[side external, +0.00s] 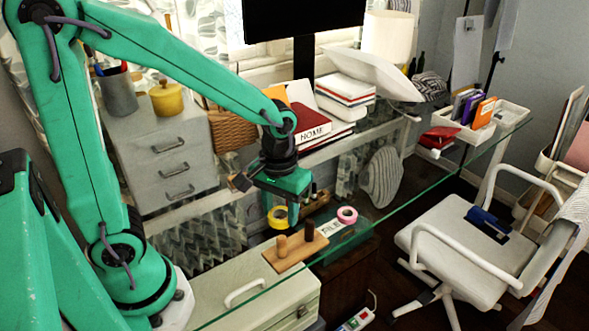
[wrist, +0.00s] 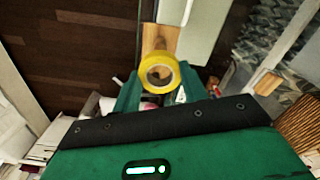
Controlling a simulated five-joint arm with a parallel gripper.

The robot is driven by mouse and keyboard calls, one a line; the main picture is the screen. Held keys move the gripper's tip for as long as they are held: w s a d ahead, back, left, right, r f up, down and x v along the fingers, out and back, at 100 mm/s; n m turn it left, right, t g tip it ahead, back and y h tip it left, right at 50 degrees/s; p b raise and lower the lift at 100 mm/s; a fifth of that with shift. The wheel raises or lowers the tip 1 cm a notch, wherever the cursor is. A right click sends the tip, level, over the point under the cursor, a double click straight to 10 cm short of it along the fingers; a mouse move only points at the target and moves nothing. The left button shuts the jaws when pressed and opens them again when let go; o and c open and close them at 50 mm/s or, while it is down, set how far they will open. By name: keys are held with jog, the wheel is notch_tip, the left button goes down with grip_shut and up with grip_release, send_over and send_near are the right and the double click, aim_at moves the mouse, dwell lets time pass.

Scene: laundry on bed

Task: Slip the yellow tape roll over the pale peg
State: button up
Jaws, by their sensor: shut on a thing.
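The yellow tape roll (side external: 275,224) is held between the fingers of my gripper (side external: 285,213), above the glass desk. In the wrist view the roll (wrist: 158,58) shows as a ring with its hole facing the camera, between the two green fingers (wrist: 159,88). The pale peg (side external: 281,247) stands upright on a wooden board (side external: 290,260), below the roll in the side view and apart from it. A darker brown peg (side external: 309,232) stands on the same board to its right. In the wrist view part of the board (wrist: 160,36) shows beyond the roll; the pegs are not clear there.
A pink tape roll (side external: 347,215) lies on the glass desk (side external: 385,205) to the right of the board. A white chair (side external: 470,245) is at the right.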

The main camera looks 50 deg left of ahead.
aim_at(281, 239)
jog(key=shift+f, duration=0.35)
jog(key=shift+f, duration=3.1)
jog(key=shift+f, duration=0.15)
jog(key=o, duration=1)
jog(key=shift+o, duration=0.2)
jog(key=shift+r, duration=3.95)
